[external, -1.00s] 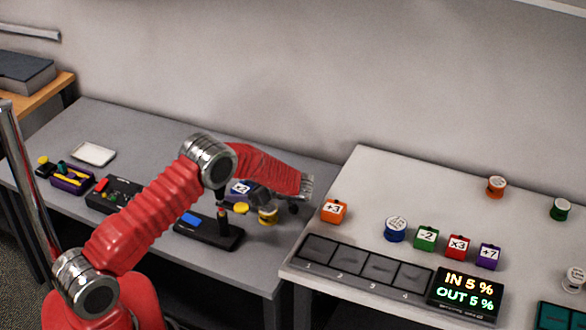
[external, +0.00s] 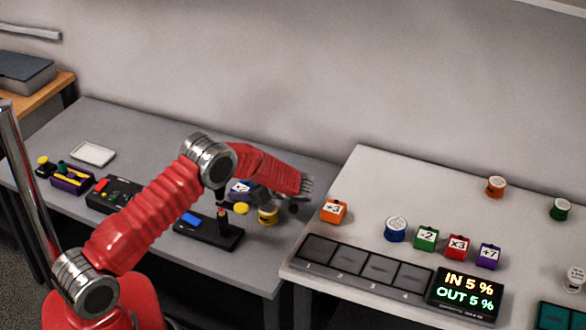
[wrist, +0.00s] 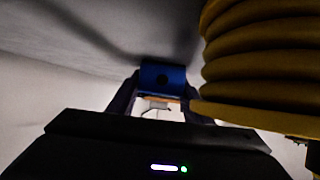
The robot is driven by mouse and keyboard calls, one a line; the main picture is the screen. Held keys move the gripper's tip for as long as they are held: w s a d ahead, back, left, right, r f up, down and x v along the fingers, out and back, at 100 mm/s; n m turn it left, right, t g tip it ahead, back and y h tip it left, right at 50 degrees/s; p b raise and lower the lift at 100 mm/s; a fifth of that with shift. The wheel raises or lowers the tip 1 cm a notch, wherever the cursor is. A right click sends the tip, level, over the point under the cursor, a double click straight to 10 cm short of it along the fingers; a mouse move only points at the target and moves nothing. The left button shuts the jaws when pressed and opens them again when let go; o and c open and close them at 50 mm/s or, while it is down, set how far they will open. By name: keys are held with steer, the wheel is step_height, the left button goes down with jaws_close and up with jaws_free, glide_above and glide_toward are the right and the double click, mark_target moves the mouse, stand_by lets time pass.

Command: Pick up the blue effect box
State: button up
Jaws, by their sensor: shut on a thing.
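The blue effect box (external: 239,188) shows a white label on the grey table at the left, partly behind my forearm. In the external view my gripper (external: 260,196) reaches left from the wrist and is partly hidden. I cannot tell whether the box touches the table.
A yellow ribbed spool (wrist: 260,60) stands close at the right in the wrist view; it also shows in the external view (external: 268,216). A black device with a blue patch (external: 208,232) lies in front. An orange box (external: 333,211) stands on the white table.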

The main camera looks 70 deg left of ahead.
mark_target(242, 187)
step_height(242, 187, up, 10)
steer(key=shift+r, duration=0.1)
stand_by(0.4)
